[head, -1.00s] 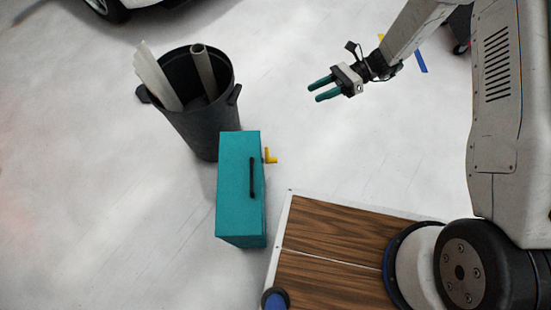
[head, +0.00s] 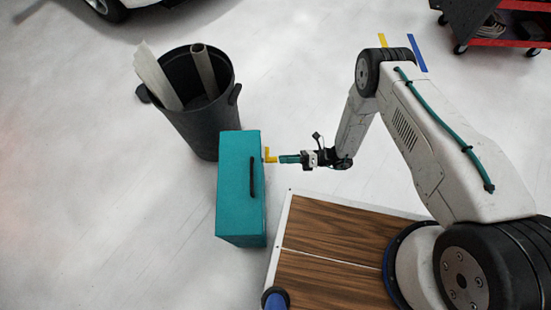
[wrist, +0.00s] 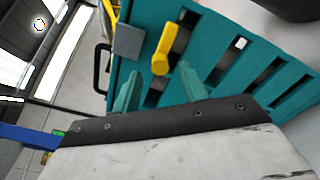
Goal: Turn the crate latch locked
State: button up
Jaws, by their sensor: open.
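The teal crate (head: 237,195) stands on the floor left of my base, with a black handle (head: 252,176) on its top. Its yellow latch (head: 268,155) sticks out from the right side near the far end. In the wrist view the latch (wrist: 165,50) is a yellow lever on the slatted crate face (wrist: 225,45), beside a grey block (wrist: 128,41). My gripper (head: 284,159) is just right of the latch. In the wrist view its teal fingers (wrist: 160,88) are apart, with the latch's rounded end just ahead of the gap between them. I cannot tell whether they touch it.
A black bin (head: 203,110) with rolled sheets stands behind the crate. My wood-topped base fills the lower right. A red and black cart (head: 500,30) is at the far right, and a car wheel (head: 108,8) shows at the top left. Open floor lies left of the crate.

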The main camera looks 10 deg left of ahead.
aim_at(275, 159)
jog(key=shift+x, duration=2.15)
